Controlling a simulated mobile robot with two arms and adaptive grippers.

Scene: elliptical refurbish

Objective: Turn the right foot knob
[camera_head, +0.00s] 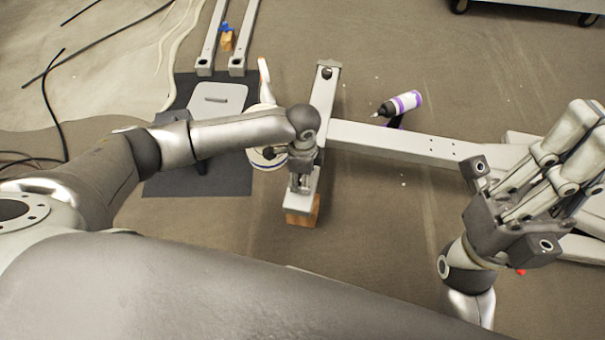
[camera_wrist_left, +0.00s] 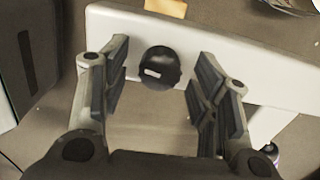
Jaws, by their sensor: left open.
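A round black foot knob (camera_wrist_left: 160,68) sits on the side of a pale grey metal bar (camera_wrist_left: 215,58) in the left wrist view. My left gripper (camera_wrist_left: 160,92) is open, with one finger on each side of the knob and visible gaps between them. In the head view my left gripper (camera_head: 303,182) is over the near end of the crossbar (camera_head: 324,102) and hides the knob there. Another dark knob (camera_head: 326,73) shows at the crossbar's far end. My right gripper (camera_head: 530,195) is at the right, away from the crossbar; its finger opening is unclear.
A long grey beam (camera_head: 400,143) runs right from the crossbar. A wooden block (camera_head: 303,212) is under the near end. A dark mat (camera_head: 225,178) lies left, partly under my arm.

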